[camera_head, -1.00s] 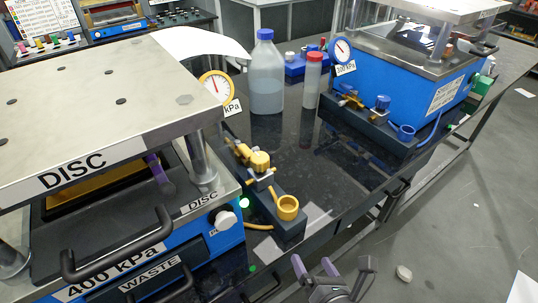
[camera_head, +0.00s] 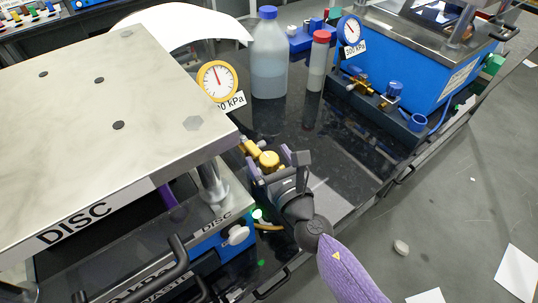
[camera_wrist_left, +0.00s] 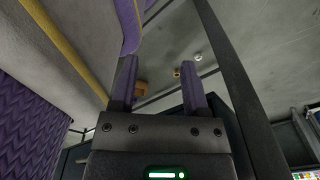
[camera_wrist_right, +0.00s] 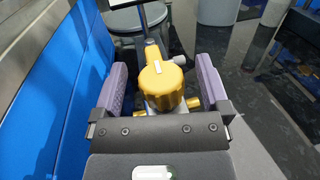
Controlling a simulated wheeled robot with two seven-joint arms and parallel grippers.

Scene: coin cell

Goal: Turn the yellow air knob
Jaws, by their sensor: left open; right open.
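The yellow air knob (camera_head: 269,160) sits on the regulator beside the press marked DISC. In the right wrist view the knob (camera_wrist_right: 161,88) has a white mark on top and stands between my open fingers, with gaps on both sides. My right gripper (camera_head: 280,161) reaches it from the front; it also shows in the right wrist view (camera_wrist_right: 164,88). The yellow-rimmed gauge (camera_head: 218,80) has a red needle pointing roughly upward. My left gripper (camera_wrist_left: 158,88) is open and empty in its wrist view, away from the knob.
The DISC press (camera_head: 100,120) stands close on the left, its black handle (camera_head: 180,258) projecting forward. A clear bottle (camera_head: 268,55) and a red-capped tube (camera_head: 319,60) stand behind the knob. A blue press (camera_head: 405,55) with a blue knob (camera_head: 394,89) is at the right.

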